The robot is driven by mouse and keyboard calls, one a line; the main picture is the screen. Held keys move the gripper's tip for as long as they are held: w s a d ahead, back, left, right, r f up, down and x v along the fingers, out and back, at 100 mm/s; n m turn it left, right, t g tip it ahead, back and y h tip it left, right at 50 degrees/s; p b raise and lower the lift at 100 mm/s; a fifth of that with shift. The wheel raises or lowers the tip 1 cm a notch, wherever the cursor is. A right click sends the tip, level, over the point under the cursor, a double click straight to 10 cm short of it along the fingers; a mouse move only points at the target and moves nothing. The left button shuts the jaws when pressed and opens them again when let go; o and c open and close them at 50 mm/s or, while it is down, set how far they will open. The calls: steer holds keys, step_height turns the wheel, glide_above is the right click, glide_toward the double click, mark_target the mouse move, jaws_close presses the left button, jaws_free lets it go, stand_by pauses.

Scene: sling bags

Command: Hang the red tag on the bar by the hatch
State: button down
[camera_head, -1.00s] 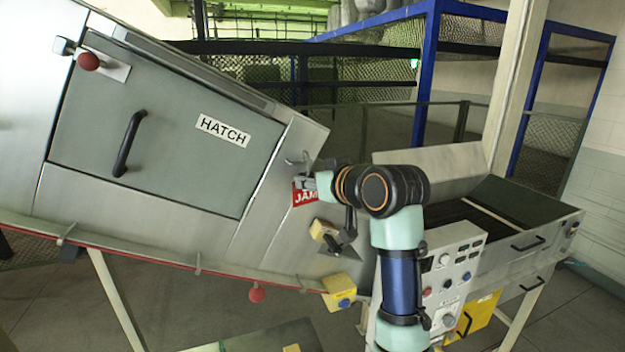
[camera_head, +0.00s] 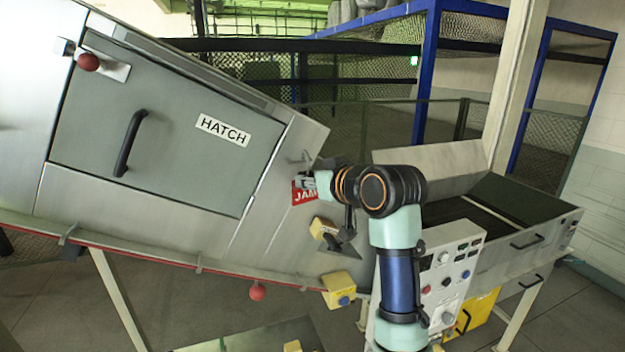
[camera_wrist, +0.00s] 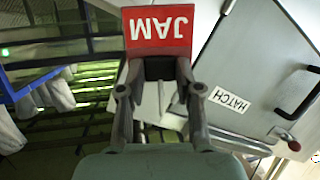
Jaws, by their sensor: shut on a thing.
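The red tag (camera_wrist: 158,27) with white JAM lettering is held at the tips of my gripper (camera_wrist: 158,70), whose fingers are shut on its edge. In the wrist view the lettering is upside down. In the head view the tag (camera_head: 303,195) is partly covered by my gripper (camera_head: 310,183), in front of the sloped metal panel. A small metal bar (camera_head: 301,160) sticks out of that panel, right of the hatch (camera_head: 165,125), just above the tag. I cannot tell whether the tag touches the bar. The bar is not clear in the wrist view.
The hatch has a black handle (camera_head: 128,143) and a red knob (camera_head: 88,61). A control panel (camera_head: 452,280) stands beside my arm. Blue-framed mesh fencing (camera_head: 430,60) is behind.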

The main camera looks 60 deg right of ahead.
mark_target(310, 175)
steer(key=shift+w+d+p, duration=0.3)
steer(key=shift+w+d, duration=0.8)
steer(key=shift+w, duration=0.05)
steer(key=shift+f, duration=0.1)
steer(key=shift+f+b, duration=0.6)
steer(key=shift+f, duration=0.5)
steer(key=shift+c, duration=1.5)
jaws_free()
steer(key=s+a+b, duration=0.1)
steer(key=s+a, duration=0.4)
